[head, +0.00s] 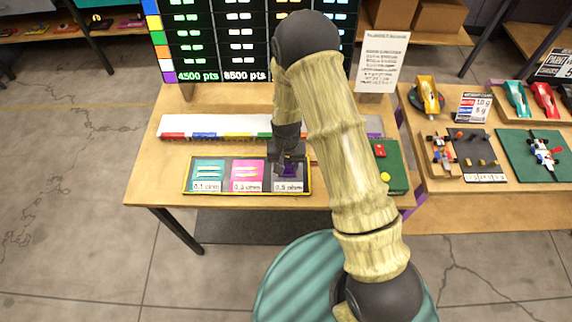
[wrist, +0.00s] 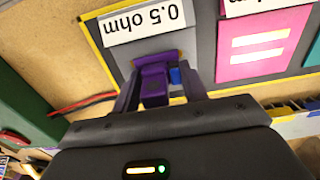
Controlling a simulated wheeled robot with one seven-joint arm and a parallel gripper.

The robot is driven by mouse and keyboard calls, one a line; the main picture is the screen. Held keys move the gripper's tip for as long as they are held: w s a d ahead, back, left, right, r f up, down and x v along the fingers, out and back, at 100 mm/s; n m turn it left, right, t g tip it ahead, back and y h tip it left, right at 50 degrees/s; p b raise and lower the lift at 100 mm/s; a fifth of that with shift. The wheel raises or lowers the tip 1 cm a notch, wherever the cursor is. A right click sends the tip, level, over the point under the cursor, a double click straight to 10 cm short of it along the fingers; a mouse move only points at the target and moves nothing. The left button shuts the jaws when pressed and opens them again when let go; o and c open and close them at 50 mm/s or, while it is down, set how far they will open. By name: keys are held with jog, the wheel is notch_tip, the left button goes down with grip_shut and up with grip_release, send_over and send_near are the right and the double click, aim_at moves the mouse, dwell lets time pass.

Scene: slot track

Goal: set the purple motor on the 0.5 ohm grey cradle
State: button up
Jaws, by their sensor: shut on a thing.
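The purple motor (wrist: 154,84) is between my gripper's fingers in the wrist view, over the grey cradle (wrist: 203,47) labelled 0.5 ohm. In the head view the purple motor (head: 289,171) shows at the grey cradle (head: 302,187), the rightmost pad of the row. My gripper (wrist: 158,92) is shut on the motor; in the head view my gripper (head: 287,161) is low at the cradle. I cannot tell whether the motor touches the cradle. A small blue part (wrist: 175,76) shows beside the motor.
The pink 0.3 ohm cradle (head: 248,174) and teal 0.1 ohm cradle (head: 208,172) lie to the left on the same yellow-edged board. A green board (head: 393,160) with a red and a yellow item is to the right. A white colour-marked strip (head: 215,125) runs behind.

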jog(key=shift+f, duration=0.2)
dwell(0.3)
jog(key=o, duration=1.1)
jog(key=shift+r, duration=0.1)
notch_tip(320, 180, up, 17)
jog(key=b, duration=0.2)
jog(key=shift+r, duration=0.15)
